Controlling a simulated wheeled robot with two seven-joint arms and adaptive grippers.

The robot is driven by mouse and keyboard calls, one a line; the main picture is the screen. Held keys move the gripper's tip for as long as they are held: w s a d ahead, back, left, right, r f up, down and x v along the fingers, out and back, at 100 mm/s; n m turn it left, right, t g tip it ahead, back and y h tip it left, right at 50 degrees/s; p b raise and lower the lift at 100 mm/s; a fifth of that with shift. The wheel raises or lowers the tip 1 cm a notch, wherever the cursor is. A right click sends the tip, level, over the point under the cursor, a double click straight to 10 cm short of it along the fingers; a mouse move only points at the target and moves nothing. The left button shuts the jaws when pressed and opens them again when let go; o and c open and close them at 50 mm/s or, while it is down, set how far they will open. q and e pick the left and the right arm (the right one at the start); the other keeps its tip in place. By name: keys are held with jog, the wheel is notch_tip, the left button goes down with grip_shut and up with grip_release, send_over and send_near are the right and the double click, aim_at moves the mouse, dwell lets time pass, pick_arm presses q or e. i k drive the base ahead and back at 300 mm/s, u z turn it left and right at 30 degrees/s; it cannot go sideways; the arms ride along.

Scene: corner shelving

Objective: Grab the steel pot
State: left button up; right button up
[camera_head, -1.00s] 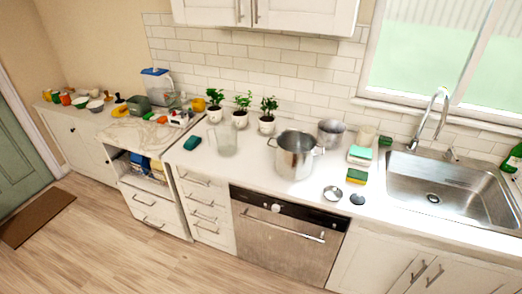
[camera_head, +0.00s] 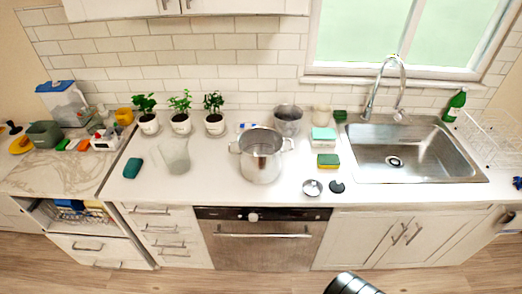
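The steel pot (camera_head: 261,158) stands upright on the white counter, above the oven and left of the sink. It has two side handles, its top is open, and nothing touches it. A second, smaller metal pot (camera_head: 288,122) stands behind it to the right, near the tiled wall. A dark grey rounded part of my own body shows at the bottom edge, well below the counter front. Neither of my grippers can be made out in view.
A clear glass pitcher (camera_head: 174,156) stands left of the pot. Sponges (camera_head: 328,161), a small metal bowl (camera_head: 312,188) and a dark disc (camera_head: 337,187) lie to its right. Potted plants (camera_head: 181,117) line the wall. The counter in front of the pot is clear.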

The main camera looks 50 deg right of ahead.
aim_at(260, 152)
jog(key=z, duration=0.5)
jog(key=i, duration=0.7)
jog(key=z, duration=0.7)
